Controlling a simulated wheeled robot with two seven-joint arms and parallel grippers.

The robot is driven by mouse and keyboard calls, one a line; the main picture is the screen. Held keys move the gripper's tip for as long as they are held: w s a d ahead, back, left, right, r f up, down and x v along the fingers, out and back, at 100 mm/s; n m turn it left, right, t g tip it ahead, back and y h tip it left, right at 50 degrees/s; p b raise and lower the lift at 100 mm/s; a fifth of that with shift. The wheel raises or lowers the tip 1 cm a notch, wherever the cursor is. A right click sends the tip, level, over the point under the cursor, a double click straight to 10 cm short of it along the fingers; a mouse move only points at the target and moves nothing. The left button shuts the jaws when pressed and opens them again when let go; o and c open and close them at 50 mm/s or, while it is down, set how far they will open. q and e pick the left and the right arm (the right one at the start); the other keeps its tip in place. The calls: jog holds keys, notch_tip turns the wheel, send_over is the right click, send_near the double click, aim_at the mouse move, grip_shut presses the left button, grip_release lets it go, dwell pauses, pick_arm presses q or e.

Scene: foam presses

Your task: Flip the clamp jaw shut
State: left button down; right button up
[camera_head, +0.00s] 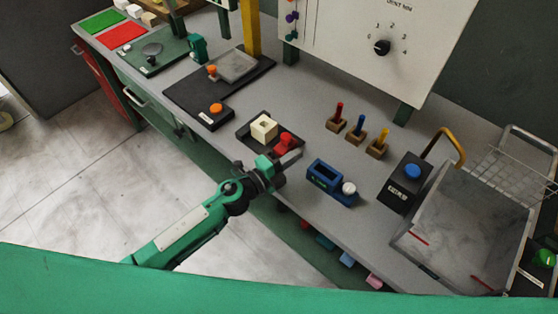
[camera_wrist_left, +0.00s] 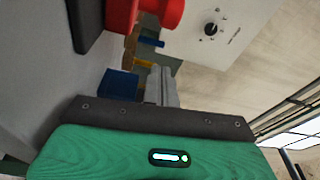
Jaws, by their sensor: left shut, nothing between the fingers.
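The clamp is a dark base plate (camera_head: 252,139) with a red jaw (camera_head: 283,142) at its right end. A cream block (camera_head: 264,128) with a square opening on top sits on the plate, left of the red jaw. My left gripper (camera_head: 294,157) is shut and empty, just in front of and beside the red jaw. In the left wrist view the red part (camera_wrist_left: 150,14) shows at the top, close beyond my closed fingers (camera_wrist_left: 160,85). I cannot tell whether the fingers touch it. My right gripper is not in view.
A blue holder (camera_head: 326,178) with a white knob stands right of my gripper. Pegs in wooden blocks (camera_head: 357,132) stand behind it. A black box with a blue button (camera_head: 411,171) and a grey bin (camera_head: 465,225) are farther right. An orange-button press (camera_head: 215,108) is at left.

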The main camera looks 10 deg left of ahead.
aim_at(288, 146)
pick_arm(q)
jog(key=shift+w+d, duration=0.35)
jog(key=shift+w, duration=0.25)
jog(key=shift+w+d, duration=0.3)
jog(key=shift+w, duration=0.25)
jog(key=shift+w+a+f, duration=0.1)
jog(key=shift+w+a, duration=0.1)
jog(key=shift+a, duration=0.35)
jog(key=shift+w+a+f, duration=0.1)
jog(key=shift+w+a, duration=0.1)
jog(key=shift+a, duration=0.3)
jog(key=shift+w+a, duration=0.2)
jog(key=shift+a, duration=0.25)
jog(key=w+a, duration=0.1)
jog(key=a, duration=0.1)
jog(key=w+a, duration=0.2)
jog(key=shift+b, duration=0.3)
jog(key=shift+s+d, duration=0.1)
